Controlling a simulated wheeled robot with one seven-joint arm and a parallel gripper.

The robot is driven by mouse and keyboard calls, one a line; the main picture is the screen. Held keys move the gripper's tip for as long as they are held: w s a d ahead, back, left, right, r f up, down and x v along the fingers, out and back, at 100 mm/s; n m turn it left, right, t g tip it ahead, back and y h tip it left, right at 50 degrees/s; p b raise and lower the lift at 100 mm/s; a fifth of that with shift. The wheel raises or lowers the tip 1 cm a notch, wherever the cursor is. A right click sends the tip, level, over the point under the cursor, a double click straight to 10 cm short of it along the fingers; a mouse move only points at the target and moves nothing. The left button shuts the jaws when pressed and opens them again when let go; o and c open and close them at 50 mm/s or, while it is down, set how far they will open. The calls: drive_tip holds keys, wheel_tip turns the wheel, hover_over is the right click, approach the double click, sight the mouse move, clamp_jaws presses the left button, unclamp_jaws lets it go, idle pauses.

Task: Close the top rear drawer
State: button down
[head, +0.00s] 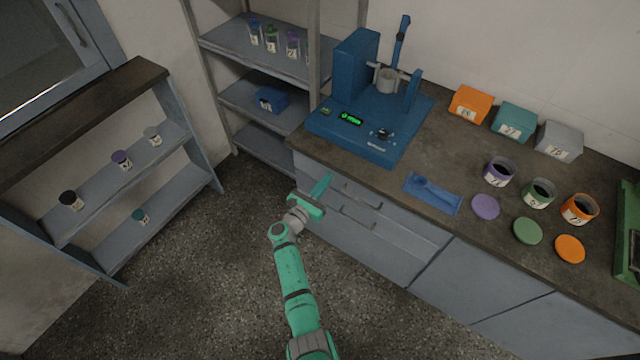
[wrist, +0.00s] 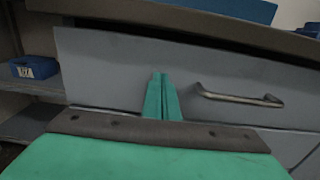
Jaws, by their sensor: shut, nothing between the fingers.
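The top rear drawer has a plain grey front (wrist: 120,65) with a metal bar handle (wrist: 238,97) in the wrist view. The front stands slightly out from under the counter edge, with a dark gap along its top. In the head view the drawer (head: 352,190) is below the counter, near the blue shaker. My gripper (head: 326,180) is at the left part of the drawer front. Its two green fingers (wrist: 160,78) are together with nothing between them, pointing at the front left of the handle. I cannot tell whether the tips touch it.
The blue sieve shaker (head: 368,115) stands on the dark counter (head: 440,150) above. A lower drawer sits beneath. Open shelves (head: 265,95) with a blue bin (wrist: 35,68) stand to the left. The speckled floor (head: 190,270) is clear.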

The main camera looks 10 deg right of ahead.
drive_tip(key=shift+w+d+r, duration=0.15)
drive_tip(key=shift+d, duration=0.4)
drive_tip(key=v, duration=1.5)
drive_tip(key=shift+w+a, duration=0.25)
drive_tip(key=shift+a, duration=0.05)
